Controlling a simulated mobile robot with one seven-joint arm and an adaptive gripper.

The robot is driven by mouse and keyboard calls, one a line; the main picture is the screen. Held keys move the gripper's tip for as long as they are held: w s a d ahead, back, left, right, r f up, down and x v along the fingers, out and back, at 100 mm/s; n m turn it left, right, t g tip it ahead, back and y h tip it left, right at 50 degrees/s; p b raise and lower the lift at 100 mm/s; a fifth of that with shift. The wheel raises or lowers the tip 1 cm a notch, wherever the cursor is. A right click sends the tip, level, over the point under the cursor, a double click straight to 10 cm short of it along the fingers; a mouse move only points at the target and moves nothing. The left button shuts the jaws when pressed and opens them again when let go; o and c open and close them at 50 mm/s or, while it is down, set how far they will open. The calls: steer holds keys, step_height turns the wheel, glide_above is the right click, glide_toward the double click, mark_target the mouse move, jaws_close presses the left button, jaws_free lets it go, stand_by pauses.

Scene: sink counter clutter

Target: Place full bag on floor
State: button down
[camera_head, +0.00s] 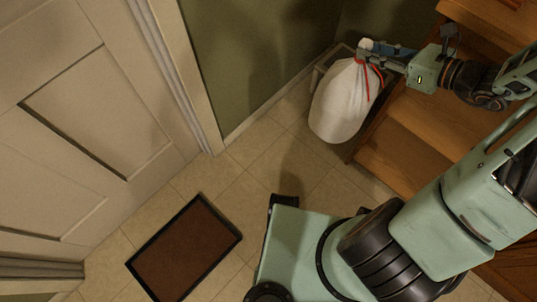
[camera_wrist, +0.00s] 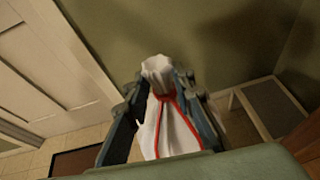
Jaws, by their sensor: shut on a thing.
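The full bag (camera_head: 340,102) is white with a red drawstring at its neck. In the head view it hangs below my gripper (camera_head: 379,55), upright, near the green wall. My gripper is shut on the neck of the bag. In the wrist view the bag's gathered top and red string (camera_wrist: 165,115) sit between the two fingers of my gripper (camera_wrist: 163,90). The tiled floor (camera_head: 258,150) lies below. I cannot tell for sure how far the bag's bottom is above it.
A wooden cabinet (camera_head: 410,115) is right of the bag. A brown mat (camera_head: 185,250) lies by the white door (camera_head: 90,120). Tiles between mat and bag are clear.

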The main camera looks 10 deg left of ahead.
steer(key=p, duration=0.1)
glide_above(317, 123)
steer(key=w+d, duration=0.5)
steer(key=w, duration=0.1)
steer(key=f, duration=1.1)
steer(key=shift+a, duration=0.25)
steer(key=shift+n+g+y, duration=0.4)
steer(key=shift+n, duration=0.1)
steer(key=s+a+f, duration=0.1)
steer(key=s+f, duration=0.1)
steer(key=f, duration=0.2)
steer(key=s+a+f, duration=0.1)
steer(key=s+f, duration=0.1)
steer(key=f, duration=0.3)
steer(key=s+a+f+p, duration=0.1)
steer(key=s+a+f, duration=0.1)
steer(key=f, duration=0.2)
steer(key=shift+s+f, duration=0.35)
steer(key=shift+a+f, duration=0.2)
steer(key=w+a+f+b, duration=0.5)
steer(key=w+a+f, duration=0.3)
steer(key=a+f, duration=0.2)
steer(key=shift+a+f+b, duration=0.3)
steer(key=shift+a+f, duration=0.1)
steer(key=shift+f, duration=0.9)
